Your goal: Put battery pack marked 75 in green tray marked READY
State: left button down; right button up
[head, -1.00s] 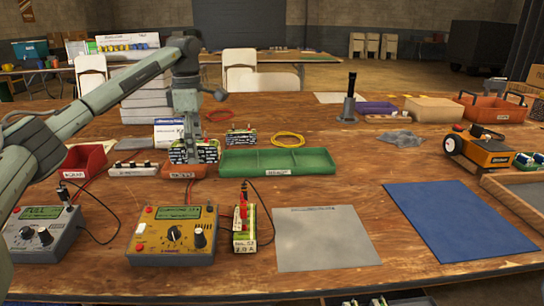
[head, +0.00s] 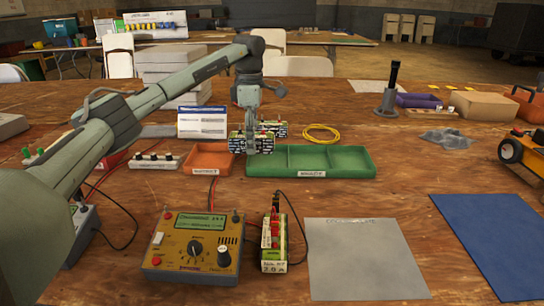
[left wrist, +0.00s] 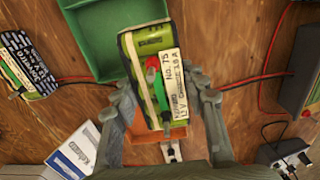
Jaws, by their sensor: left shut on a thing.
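My left gripper (head: 259,140) is shut on a green and black battery pack (left wrist: 147,95). In the left wrist view its white label reads No. 75. In the head view this pack shows around the fingers, above the left end of the green tray (head: 365,164). The tray has several compartments, which look empty, and a front label too blurred to read surely. In the left wrist view the green tray (left wrist: 88,45) lies beyond the pack, partly hidden by it. My right gripper is not in view.
An orange tray (head: 208,158) stands just left of the green tray. Another battery pack (head: 278,128) stands behind it, beside a yellow cable ring (head: 321,133). A yellow meter (head: 195,247) and a wired pack (head: 273,243) stand in front. A grey mat (head: 365,260) lies at front right.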

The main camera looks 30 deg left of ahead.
aim_at(268, 144)
pick_arm(q)
jog(key=w+d, duration=0.1)
jog(key=w+f, duration=0.1)
jog(key=w+d+f, duration=0.1)
jog(key=shift+w+d+f, duration=0.25)
jog(key=shift+w+d, duration=0.05)
jog(key=shift+d, duration=0.05)
notch_tip(268, 144, down, 3)
jog(key=shift+s+f+p, duration=0.1)
jog(key=shift+p, duration=0.3)
jog(key=shift+s+f, duration=0.1)
jog(key=shift+f, duration=0.35)
jog(key=c, duration=1.1)
grip_release()
jog(key=shift+f, duration=0.15)
jog(key=shift+o, duration=1.2)
jog(key=shift+f, duration=0.15)
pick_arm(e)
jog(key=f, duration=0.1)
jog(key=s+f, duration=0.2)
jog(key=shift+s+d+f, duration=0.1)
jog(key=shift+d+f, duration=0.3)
pick_arm(q)
jog(key=shift+r, duration=0.2)
